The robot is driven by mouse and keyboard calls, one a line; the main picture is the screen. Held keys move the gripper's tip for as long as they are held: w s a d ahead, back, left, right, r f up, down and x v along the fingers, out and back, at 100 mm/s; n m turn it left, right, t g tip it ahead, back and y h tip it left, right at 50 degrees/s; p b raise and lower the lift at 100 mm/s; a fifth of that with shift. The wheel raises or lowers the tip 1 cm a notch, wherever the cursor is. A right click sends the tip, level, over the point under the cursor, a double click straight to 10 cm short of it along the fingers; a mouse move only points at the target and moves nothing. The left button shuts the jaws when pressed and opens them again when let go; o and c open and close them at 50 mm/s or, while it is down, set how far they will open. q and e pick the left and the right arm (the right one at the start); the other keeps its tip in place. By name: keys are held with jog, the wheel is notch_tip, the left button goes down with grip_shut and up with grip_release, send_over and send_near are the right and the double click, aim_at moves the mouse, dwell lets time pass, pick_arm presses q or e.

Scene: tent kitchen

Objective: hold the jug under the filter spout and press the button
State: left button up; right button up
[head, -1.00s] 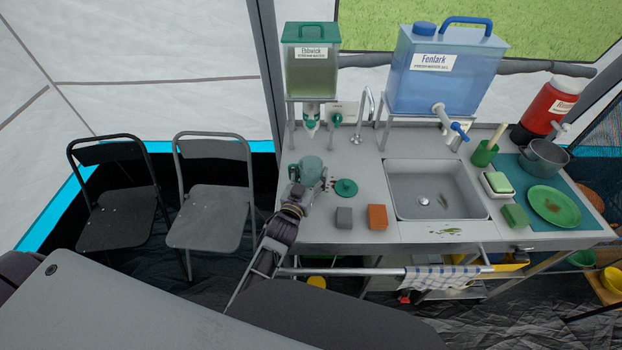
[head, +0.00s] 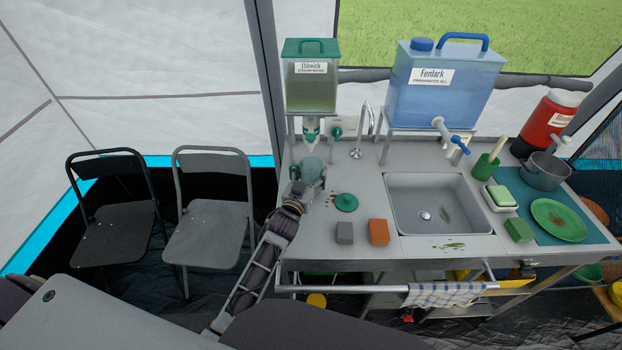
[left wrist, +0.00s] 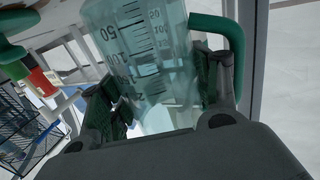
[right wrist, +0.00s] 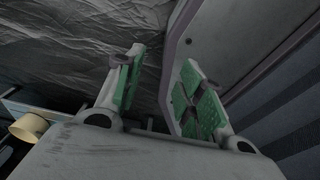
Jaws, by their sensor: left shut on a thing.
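The clear teal jug (head: 309,168) with a green handle stands out at the counter's left part in the head view. My left gripper (head: 298,190) is shut on it; the left wrist view shows the jug (left wrist: 145,45) with its measuring marks between the two green-padded fingers. The Ebbwick filter tank (head: 311,84) is on a stand at the back left. Its white and green spout (head: 311,130) hangs just above and behind the jug. A green round button-like part (head: 336,132) is right of the spout. My right gripper (right wrist: 158,95) is open and empty, seen only in its wrist view.
A green lid (head: 346,202), a grey block (head: 344,232) and an orange block (head: 378,232) lie right of the jug. The blue Fenlark tank (head: 437,85) and a curved tap (head: 362,130) stand at the back.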

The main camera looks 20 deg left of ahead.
aim_at(310, 167)
pick_arm(q)
jog(key=shift+w+a, duration=0.2)
jog(key=shift+w, duration=0.4)
jog(key=shift+w+a, duration=0.2)
jog(key=shift+w, duration=0.4)
jog(key=shift+w+a, duration=0.15)
jog(key=shift+w, duration=0.35)
pick_arm(e)
jog(key=shift+a+f, duration=0.15)
jog(key=shift+a, duration=0.45)
jog(key=shift+d, duration=0.4)
